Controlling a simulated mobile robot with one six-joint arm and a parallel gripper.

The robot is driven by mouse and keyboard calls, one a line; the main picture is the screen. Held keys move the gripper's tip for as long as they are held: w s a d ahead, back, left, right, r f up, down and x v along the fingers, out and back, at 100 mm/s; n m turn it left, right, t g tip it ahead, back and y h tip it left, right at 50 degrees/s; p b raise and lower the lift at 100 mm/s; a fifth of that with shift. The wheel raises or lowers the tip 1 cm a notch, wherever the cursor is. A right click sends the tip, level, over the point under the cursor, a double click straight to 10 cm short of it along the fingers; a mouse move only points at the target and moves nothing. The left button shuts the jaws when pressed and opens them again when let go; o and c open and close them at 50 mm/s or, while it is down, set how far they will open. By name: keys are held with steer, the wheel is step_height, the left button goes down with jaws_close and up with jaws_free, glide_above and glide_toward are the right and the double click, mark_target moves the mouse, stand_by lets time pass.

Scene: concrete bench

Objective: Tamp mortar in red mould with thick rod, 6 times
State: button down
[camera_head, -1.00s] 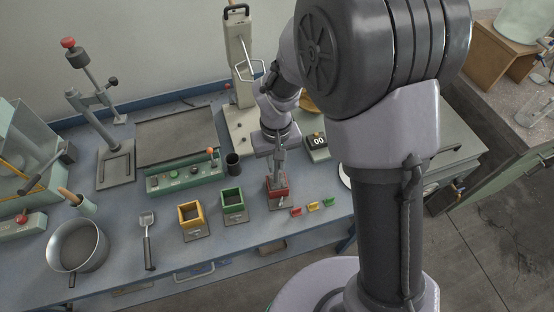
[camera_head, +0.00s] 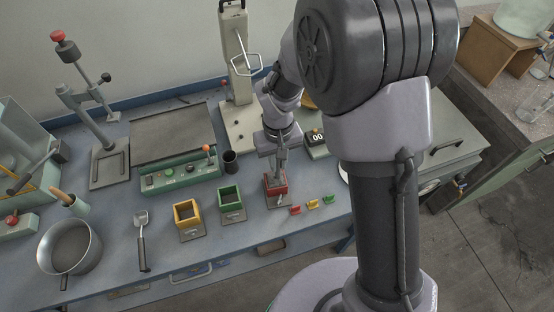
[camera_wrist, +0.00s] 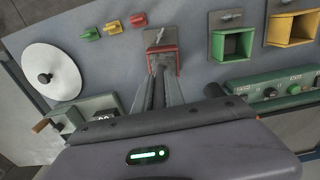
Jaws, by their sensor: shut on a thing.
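The red mould (camera_head: 276,187) stands near the front edge of the bench, right of the green mould. It also shows in the wrist view (camera_wrist: 161,48), straight beyond my fingers. My gripper (camera_head: 280,160) is directly above the red mould, pointing down. In the wrist view my gripper (camera_wrist: 160,80) reaches toward the mould with its fingers close together. It is shut on the rod, which is mostly hidden between the fingers.
The green mould (camera_head: 231,204) and yellow mould (camera_head: 187,219) stand to the left. Small red, yellow and green pieces (camera_head: 312,204) lie to the right. A green control box (camera_head: 180,177), a dark cup (camera_head: 231,162) and a counter (camera_head: 316,137) stand behind. A scoop (camera_head: 142,240) and a pan (camera_head: 70,246) are farther left.

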steer(key=r+p, duration=0.2)
steer(key=r, duration=0.1)
steer(key=r+p, duration=0.3)
steer(key=r, duration=0.1)
steer(key=r+p, duration=0.3)
steer(key=shift+s+a+r, duration=0.1)
steer(key=shift+a+r, duration=0.1)
steer(key=shift+a, duration=0.1)
steer(key=shift+f, duration=0.2)
stand_by(0.4)
